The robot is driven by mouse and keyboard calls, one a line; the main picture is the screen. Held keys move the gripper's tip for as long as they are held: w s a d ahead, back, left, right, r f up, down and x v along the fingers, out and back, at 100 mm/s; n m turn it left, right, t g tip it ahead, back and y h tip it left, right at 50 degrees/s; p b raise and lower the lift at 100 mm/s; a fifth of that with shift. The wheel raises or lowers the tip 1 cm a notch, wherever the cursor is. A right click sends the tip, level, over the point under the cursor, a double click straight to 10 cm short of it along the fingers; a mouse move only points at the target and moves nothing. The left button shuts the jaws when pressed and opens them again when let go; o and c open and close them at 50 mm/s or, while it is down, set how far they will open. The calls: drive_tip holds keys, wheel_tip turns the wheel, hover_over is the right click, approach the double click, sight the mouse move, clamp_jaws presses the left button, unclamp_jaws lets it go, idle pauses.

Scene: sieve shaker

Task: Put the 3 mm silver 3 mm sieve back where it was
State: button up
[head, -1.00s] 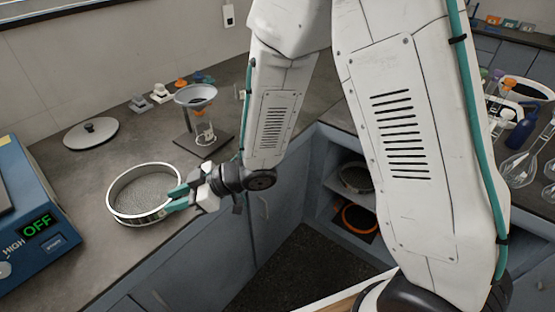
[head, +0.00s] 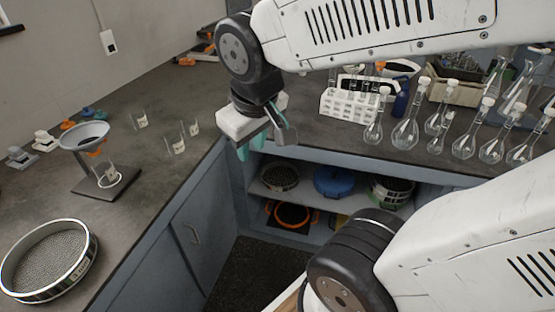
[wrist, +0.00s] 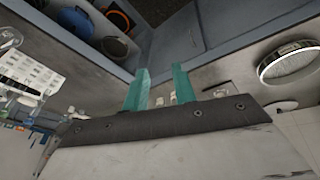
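A round silver sieve (head: 88,268) with a mesh floor lies flat on the counter at the lower left of the head view. It carries a label on its rim. It also shows in the wrist view (wrist: 290,48) at the right. My gripper (head: 266,146) hangs in front of the corner cabinet, well away from the sieve. Its two teal fingers stand apart in the wrist view (wrist: 161,74) with nothing between them. The open cabinet shelf (head: 308,199) holds a grey sieve (head: 280,178), a blue round item (head: 335,183) and another sieve-like item (head: 392,191).
An orange-rimmed ring (head: 292,215) sits on the lower shelf. A funnel stand (head: 98,180) and small beakers (head: 178,146) stand on the left counter. Glass flasks (head: 408,128) and a white rack (head: 350,105) crowd the back right counter. The dark floor (head: 255,265) is clear.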

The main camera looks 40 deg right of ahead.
drive_tip(key=s+r+m+g+y, duration=0.1)
drive_tip(key=s+g, duration=0.1)
drive_tip(key=s, duration=0.6)
drive_tip(key=shift+s+a+r, duration=0.2)
drive_tip(key=shift+s+a, duration=0.1)
drive_tip(key=shift+a, duration=0.15)
